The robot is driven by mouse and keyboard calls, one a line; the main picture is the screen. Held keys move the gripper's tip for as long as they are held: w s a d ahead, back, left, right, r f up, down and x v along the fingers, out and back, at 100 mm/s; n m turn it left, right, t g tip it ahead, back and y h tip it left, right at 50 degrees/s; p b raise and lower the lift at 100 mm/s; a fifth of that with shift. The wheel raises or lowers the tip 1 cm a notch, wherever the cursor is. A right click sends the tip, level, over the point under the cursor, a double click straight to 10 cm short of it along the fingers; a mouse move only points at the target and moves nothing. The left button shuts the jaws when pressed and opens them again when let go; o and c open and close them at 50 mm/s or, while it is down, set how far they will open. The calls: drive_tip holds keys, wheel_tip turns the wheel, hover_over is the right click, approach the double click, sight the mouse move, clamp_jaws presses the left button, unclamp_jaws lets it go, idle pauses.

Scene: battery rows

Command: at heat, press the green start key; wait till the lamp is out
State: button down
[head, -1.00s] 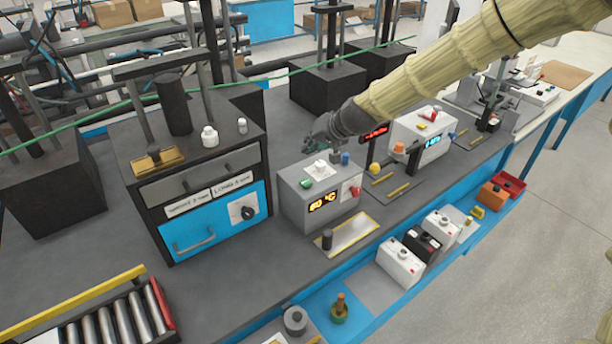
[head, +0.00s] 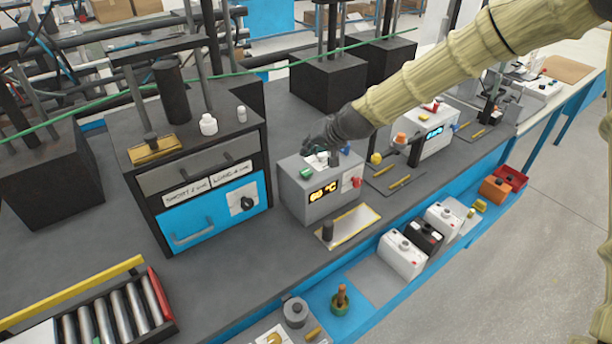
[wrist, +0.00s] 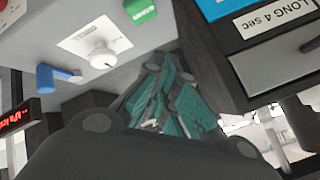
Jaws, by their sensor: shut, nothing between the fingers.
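The grey control box (head: 308,203) stands on the bench with an orange display reading 60 °C. Its green key (head: 306,173) is on the top near the left edge; it also shows at the top of the wrist view (wrist: 140,10). A white knob (wrist: 102,58) on a white plate and a blue lever (wrist: 58,76) sit beside it. A red part (head: 355,182) is on the box's right front; I cannot tell whether it is a lamp or whether it is lit. My gripper (head: 310,146) is shut and empty, above the box's back edge, apart from the green key as far as I can tell.
A black cabinet (head: 160,228) with a blue drawer and labels "SHORT" and "LONG 4 sec" stands close on the left. A second box (head: 432,140) with a blue display is at right. White and black batteries (head: 402,256) line the blue front shelf. A tray (head: 362,218) lies in front.

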sight(309, 170)
drive_tip(key=shift+f+b, duration=1)
drive_tip(key=shift+f, duration=0.95)
drive_tip(key=shift+f, duration=0.1)
drive_tip(key=shift+f+b, duration=0.3)
drive_tip(key=shift+f+b, duration=0.3)
drive_tip(key=shift+f, duration=0.1)
idle(0.7)
drive_tip(key=shift+r, duration=0.1)
drive_tip(key=shift+r+p, duration=0.5)
drive_tip(key=shift+r, duration=0.25)
drive_tip(key=shift+r+p, duration=1.45)
drive_tip(key=shift+r, duration=1.05)
